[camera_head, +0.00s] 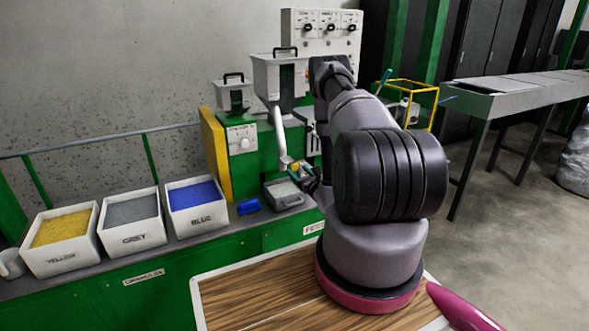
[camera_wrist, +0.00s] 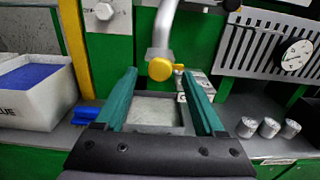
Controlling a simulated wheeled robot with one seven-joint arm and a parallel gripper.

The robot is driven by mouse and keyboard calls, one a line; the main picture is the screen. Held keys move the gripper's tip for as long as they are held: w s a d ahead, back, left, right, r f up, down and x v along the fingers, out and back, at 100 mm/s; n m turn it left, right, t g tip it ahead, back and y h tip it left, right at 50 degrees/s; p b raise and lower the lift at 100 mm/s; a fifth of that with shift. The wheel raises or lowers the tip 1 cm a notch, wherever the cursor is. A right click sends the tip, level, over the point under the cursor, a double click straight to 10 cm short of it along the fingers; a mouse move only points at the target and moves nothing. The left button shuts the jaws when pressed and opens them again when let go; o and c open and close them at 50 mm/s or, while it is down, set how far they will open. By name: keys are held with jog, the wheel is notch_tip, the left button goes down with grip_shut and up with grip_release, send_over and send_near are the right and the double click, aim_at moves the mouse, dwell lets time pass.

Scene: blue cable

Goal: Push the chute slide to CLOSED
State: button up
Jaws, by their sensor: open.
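The chute (camera_head: 281,139) is a pale grey pipe that bends down from the hopper (camera_head: 278,78). In the wrist view the chute (camera_wrist: 164,28) ends above a grey tray (camera_wrist: 188,120). A round yellow knob (camera_wrist: 160,69) sits at its mouth and looks like the slide's handle; I cannot read any OPEN or CLOSED mark. My gripper (camera_wrist: 159,76) is open, with its two green fingers either side of the knob in the picture. Whether they touch it, I cannot tell. In the head view my arm partly hides my gripper.
White bins of yellow (camera_head: 62,228), grey (camera_head: 132,209) and blue (camera_head: 196,194) grains line the bench at left. A blue scoop (camera_head: 249,206) lies near the tray. A gauge (camera_wrist: 296,55) and several small metal cups (camera_wrist: 268,128) are at right.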

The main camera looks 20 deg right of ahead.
aim_at(295, 168)
jog(key=shift+w, duration=2.1)
grip_shut()
